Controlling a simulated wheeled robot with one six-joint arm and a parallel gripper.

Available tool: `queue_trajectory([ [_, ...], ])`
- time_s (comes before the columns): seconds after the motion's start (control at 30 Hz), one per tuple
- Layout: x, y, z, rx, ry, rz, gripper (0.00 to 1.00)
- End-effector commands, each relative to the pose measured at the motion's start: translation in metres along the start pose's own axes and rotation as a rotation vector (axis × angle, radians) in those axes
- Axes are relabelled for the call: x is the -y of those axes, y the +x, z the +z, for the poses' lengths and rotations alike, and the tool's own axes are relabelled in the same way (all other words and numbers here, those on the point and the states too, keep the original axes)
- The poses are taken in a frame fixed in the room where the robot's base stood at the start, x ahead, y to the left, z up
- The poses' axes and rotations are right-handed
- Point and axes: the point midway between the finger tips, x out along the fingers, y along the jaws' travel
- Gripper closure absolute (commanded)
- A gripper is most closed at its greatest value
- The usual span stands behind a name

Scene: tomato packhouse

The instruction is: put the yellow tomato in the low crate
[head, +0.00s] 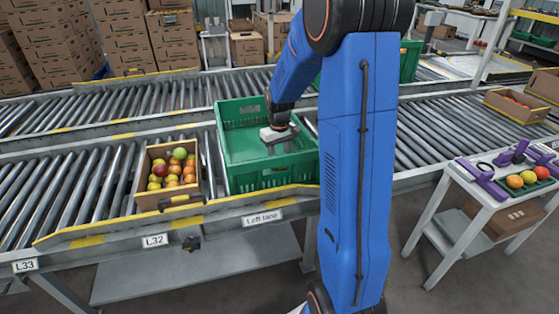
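A green crate (262,179) stands on the near roller conveyor, and the part of its floor that I can see looks empty. My gripper (280,150) points down inside the crate's outline, over its floor. Its two fingers look apart, with nothing visible between them. Whether it is above the rim or below it is hard to tell. An open cardboard box (178,204) left of the crate holds several red, orange and yellow-green tomatoes. A yellowish tomato (154,186) lies at its front left and another yellow-green tomato (180,153) at its back.
A white side table (478,184) at the right bears purple tools (483,180) and a green tray with a few tomatoes. Another green crate (410,62) is partly hidden behind my arm. The rollers left of the tomato box are clear.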

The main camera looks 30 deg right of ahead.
Motion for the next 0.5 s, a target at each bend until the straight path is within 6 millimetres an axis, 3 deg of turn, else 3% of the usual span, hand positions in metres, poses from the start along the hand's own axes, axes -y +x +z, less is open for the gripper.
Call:
queue_trajectory([
  [0.2, 0.0, 0.0027, 0.0, 0.0, 0.0, 0.0, 0.72],
  [0.23, 0.0, 0.0028, 0.0, 0.0, 0.0, 0.0, 0.58],
  [0.3, 0.0, 0.0026, -0.0001, 0.0, 0.0, 0.0, 0.42],
  [0.5, 0.0, 0.0026, 0.0, 0.0, 0.0, 0.0, 0.39],
])
